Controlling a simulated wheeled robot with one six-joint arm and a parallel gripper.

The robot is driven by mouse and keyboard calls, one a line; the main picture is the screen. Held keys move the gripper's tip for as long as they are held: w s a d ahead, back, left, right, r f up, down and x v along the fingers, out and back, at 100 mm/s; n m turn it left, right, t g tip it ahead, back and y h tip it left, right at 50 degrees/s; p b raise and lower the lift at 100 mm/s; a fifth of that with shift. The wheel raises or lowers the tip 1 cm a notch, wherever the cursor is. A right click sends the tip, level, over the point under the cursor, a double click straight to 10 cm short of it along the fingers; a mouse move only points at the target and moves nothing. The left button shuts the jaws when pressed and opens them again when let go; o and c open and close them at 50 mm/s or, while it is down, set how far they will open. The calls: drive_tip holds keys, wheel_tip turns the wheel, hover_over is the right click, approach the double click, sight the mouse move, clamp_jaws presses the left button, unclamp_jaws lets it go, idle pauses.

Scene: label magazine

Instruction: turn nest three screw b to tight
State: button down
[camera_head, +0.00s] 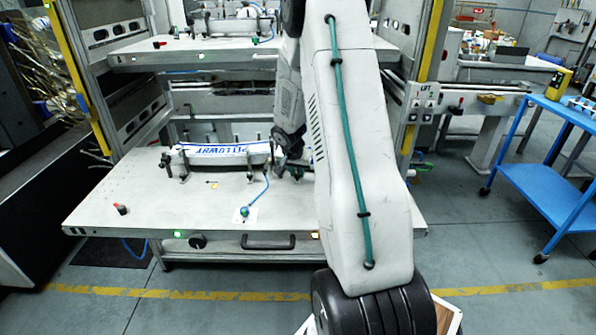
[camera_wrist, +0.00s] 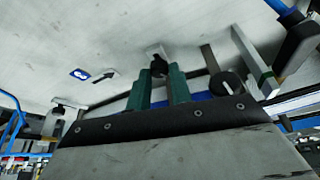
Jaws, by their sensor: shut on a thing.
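In the wrist view, the two green fingers of my gripper (camera_wrist: 160,82) are shut on a small black screw knob (camera_wrist: 159,65), which stands at a grey bracket on the pale plate. I take it for screw b; I read no letter on it. A second round black knob (camera_wrist: 226,84) with a light line sits to the right, outside the fingers. In the head view, my gripper (camera_head: 281,166) is at the right end of a white bar with blue lettering (camera_head: 222,151) on the lower shelf; its fingertips are hard to make out.
An upper shelf (camera_head: 190,58) overhangs behind.

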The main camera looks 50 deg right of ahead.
drive_tip(key=shift+w+m+g, duration=0.15)
drive_tip(key=shift+m+g, duration=0.15)
drive_tip(key=shift+m, duration=0.8)
drive_tip(key=shift+a, duration=0.1)
drive_tip(key=c, duration=1.3)
unclamp_jaws()
drive_tip(key=shift+o, duration=0.2)
drive_tip(key=v, duration=0.7)
drive_tip(key=shift+a+r, duration=0.25)
drive_tip(key=shift+r, duration=0.1)
